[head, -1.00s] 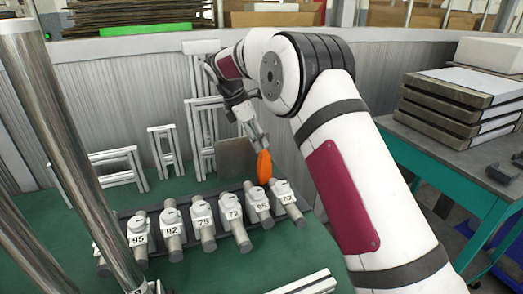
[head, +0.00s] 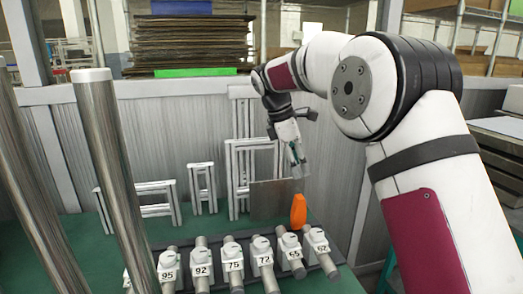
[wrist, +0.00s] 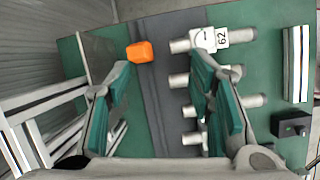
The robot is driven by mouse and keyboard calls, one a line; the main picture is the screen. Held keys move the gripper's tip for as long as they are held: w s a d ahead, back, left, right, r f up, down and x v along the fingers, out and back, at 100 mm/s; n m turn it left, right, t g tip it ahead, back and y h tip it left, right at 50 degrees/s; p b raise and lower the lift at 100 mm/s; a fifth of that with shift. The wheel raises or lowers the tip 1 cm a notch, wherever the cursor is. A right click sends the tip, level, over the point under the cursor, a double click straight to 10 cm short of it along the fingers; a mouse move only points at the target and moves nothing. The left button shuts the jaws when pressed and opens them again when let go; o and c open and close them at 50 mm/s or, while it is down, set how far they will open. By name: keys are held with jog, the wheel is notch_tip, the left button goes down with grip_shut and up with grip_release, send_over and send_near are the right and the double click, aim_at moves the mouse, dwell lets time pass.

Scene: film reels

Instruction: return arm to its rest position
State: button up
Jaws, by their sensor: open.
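My white and dark-red arm reaches from the right over the green table, bent at the elbow. My gripper (head: 298,170) hangs above an orange object (head: 298,211), with a small gap seen between them. In the wrist view, my gripper (wrist: 160,68) has its two green-padded fingers spread wide, with nothing held between them. The orange object (wrist: 140,52) lies beyond the fingertips, beside the dark strip.
White frames (head: 203,187) and a grey plate (head: 268,200) stand behind. Metal poles (head: 115,170) rise at left. Trays are stacked at right.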

jog(key=s+d+r+m+y, duration=0.1)
jog(key=s+d+r+m, duration=0.15)
jog(key=s, duration=0.55)
jog(key=s+d+r+m, duration=0.2)
jog(key=s+r+m, duration=0.1)
jog(key=s, duration=0.5)
jog(key=s+d+r+m+y, duration=0.1)
jog(key=s+d+r+m, duration=0.15)
jog(key=s, duration=0.55)
jog(key=s+f+m+y, duration=0.1)
jog(key=s+f+m, duration=0.4)
jog(key=s, duration=0.7)
jog(key=s+f+m+y, duration=0.1)
jog(key=s+f+m, duration=0.35)
jog(key=s, duration=0.75)
notch_tip(320, 180, up, 14)
jog(key=t+p, duration=0.3)
jog(key=p, duration=0.9)
jog(key=shift+w+d, duration=0.15)
jog(key=shift+w, duration=0.3)
jog(key=shift+f+m, duration=0.1)
jog(key=shift+m, duration=0.15)
